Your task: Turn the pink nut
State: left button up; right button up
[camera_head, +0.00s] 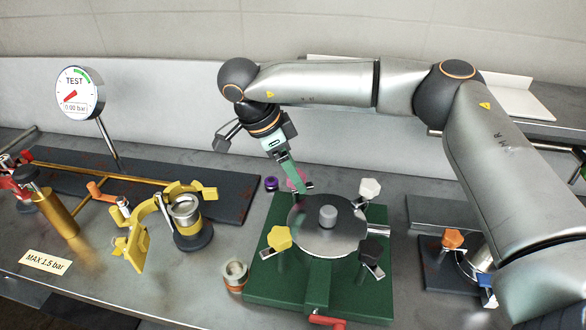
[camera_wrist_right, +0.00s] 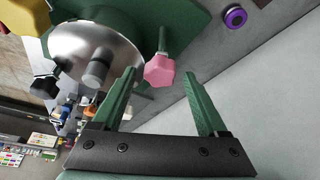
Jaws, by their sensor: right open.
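The pink nut (camera_wrist_right: 160,71) is a lobed knob on a green threaded bolt, beside the round metal lid (camera_wrist_right: 72,52). In the head view the pink nut (camera_head: 296,178) shows only in part behind my right gripper (camera_head: 293,180). My right gripper is open, and in the right wrist view its two green fingers (camera_wrist_right: 160,92) point toward the nut, which appears between them and beyond the tips. I cannot tell how far off the nut is. My left gripper is not in view.
White (camera_head: 370,188), yellow (camera_head: 279,238) and black (camera_head: 371,252) knobs stand around the lid on the green base (camera_head: 262,280). A loose purple ring (camera_head: 271,184) lies behind. A yellow clamp (camera_head: 137,240) and gauge (camera_head: 80,93) are at left; an orange knob (camera_head: 453,238) is at right.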

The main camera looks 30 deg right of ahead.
jog(key=shift+f, duration=0.15)
jog(key=shift+c, duration=0.3)
grip_shut()
dwell(0.3)
